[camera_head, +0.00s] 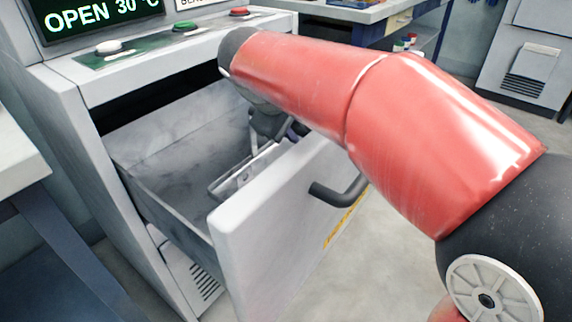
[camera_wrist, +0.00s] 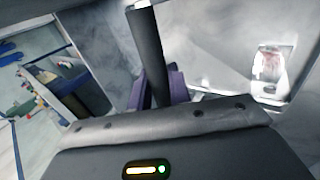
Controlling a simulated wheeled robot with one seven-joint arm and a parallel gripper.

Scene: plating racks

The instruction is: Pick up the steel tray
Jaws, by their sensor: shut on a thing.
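The steel tray (camera_head: 225,187) is a shiny shallow piece inside the open drawer (camera_head: 160,150), partly hidden behind the drawer front and my arm. It looks tilted. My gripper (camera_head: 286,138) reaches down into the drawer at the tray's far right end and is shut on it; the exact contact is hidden. In the wrist view my gripper (camera_wrist: 157,88) shows a dark finger and purple pads. Pale metal of the tray (camera_wrist: 215,84) lies just right of them. A small white piece with a reddish-brown mark (camera_wrist: 268,66) shows at the right.
The drawer front (camera_head: 275,215) with its dark handle (camera_head: 340,190) stands close below my arm. The machine's panel (camera_head: 150,50) with buttons and an "OPEN 30 °C" display (camera_head: 95,15) is above the drawer. A workbench (camera_head: 375,12) stands behind. Floor at the right is clear.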

